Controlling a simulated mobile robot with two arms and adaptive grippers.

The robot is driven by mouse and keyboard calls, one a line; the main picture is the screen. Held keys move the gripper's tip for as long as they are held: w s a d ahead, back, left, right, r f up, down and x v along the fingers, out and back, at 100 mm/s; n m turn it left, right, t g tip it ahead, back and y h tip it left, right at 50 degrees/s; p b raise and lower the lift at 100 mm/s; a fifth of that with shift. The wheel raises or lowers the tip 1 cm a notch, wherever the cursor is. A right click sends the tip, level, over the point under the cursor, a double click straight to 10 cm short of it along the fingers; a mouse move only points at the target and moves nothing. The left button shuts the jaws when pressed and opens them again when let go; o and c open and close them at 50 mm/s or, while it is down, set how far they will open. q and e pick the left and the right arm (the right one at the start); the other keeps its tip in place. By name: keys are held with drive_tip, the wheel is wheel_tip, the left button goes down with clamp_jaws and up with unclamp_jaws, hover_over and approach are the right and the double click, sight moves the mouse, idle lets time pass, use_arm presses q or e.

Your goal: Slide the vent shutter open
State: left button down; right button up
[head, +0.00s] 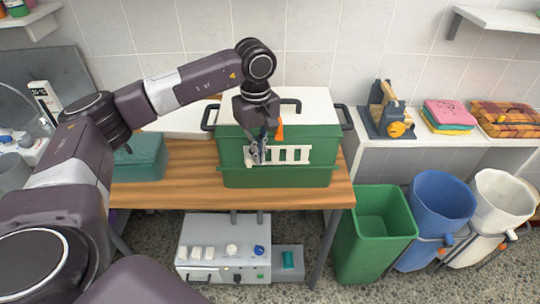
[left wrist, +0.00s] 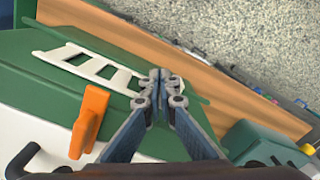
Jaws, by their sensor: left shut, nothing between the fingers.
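A green carrier box (head: 232,178) with a white lid stands on the wooden table. Its white slotted vent shutter (head: 292,154) lies along the upper front wall, with dark green showing between the bars; it also shows in the left wrist view (left wrist: 62,53). My left gripper (head: 254,158) points down at the shutter's left end and hides part of it. In the left wrist view its fingertips (left wrist: 162,84) are together and empty, right by the shutter's end; I cannot tell whether they touch it. My right gripper is not in view.
An orange latch (head: 280,131) sits just above the shutter, close to my gripper. Black handles (head: 345,117) stick out at the box's sides. A teal box (head: 140,160) stands to its left. A green bin (head: 375,240) stands right of the table.

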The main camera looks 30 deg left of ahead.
use_arm(q)
drive_tip(key=shift+s+a, duration=0.6)
drive_tip(key=shift+a, duration=0.35)
wheel_tip(320, 180, up, 8)
drive_tip(key=p, duration=0.4)
drive_tip(key=shift+w+d+p, duration=0.3)
drive_tip(key=shift+d+p, duration=0.05)
drive_tip(key=shift+d, duration=0.1)
